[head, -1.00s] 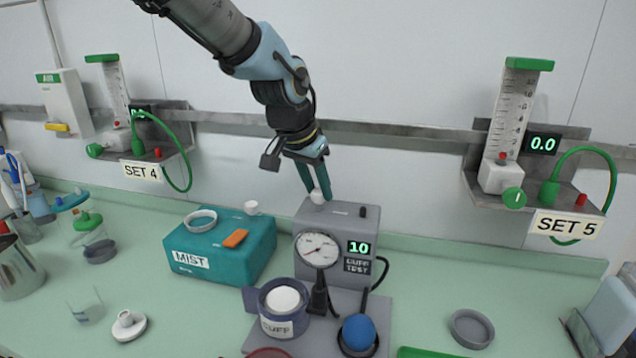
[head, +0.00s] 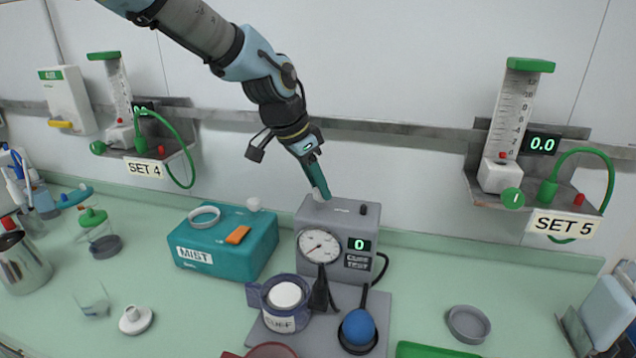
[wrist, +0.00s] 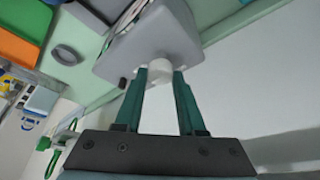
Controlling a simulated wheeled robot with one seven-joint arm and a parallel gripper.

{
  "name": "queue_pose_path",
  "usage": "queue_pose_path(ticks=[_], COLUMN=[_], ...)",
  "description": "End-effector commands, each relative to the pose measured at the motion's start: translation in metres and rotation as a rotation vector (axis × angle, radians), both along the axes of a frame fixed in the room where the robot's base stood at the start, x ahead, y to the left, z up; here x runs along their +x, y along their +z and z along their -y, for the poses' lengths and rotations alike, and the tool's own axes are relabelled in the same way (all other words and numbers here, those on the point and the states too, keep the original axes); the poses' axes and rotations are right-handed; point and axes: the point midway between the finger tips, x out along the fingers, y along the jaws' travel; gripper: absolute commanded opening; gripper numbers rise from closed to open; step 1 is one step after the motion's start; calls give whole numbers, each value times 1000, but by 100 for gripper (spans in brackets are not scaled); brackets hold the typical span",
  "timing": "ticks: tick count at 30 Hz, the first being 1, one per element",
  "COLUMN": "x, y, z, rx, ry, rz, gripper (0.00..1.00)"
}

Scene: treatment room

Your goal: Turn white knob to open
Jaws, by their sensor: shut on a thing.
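The white knob (head: 317,196) stands on top of the grey cuff test box (head: 313,214), near its left edge. My gripper (head: 322,190) reaches down to it from the upper left, tilted. In the wrist view the white knob (wrist: 160,66) sits between the two green fingertips (wrist: 161,74), and my gripper is shut on it. In the head view one finger largely covers the other and part of the knob. The box's round gauge (head: 319,246) faces front, and the green display (head: 359,245) beside it reads 0.
A dark peg (head: 364,210) stands on the box's right side. A teal MIST box (head: 227,255) is to the left. The cuff (head: 281,316) and blue bulb (head: 358,328) lie in front. SET 5 shelf (head: 487,202) hangs on the wall at right.

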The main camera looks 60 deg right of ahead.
Motion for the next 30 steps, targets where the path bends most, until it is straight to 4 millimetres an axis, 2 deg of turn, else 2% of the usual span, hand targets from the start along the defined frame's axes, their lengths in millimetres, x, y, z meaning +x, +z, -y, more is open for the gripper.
queue_pose_path(ticks=[5, 6, 13, 23, 26, 30], x=[0, 0, 0, 1, 4, 9], y=[-2, -2, -1, 2, 12, 35], z=[-1, -1, -1, -1, -4, -13], rx=[5, 4, 3, 1, -2, -4], ry=[-1, -1, 1, 1, 3, 5], rz=[-1, 0, 0, 1, 2, 3], gripper=[0, 41, 67, 69, 69, 69])
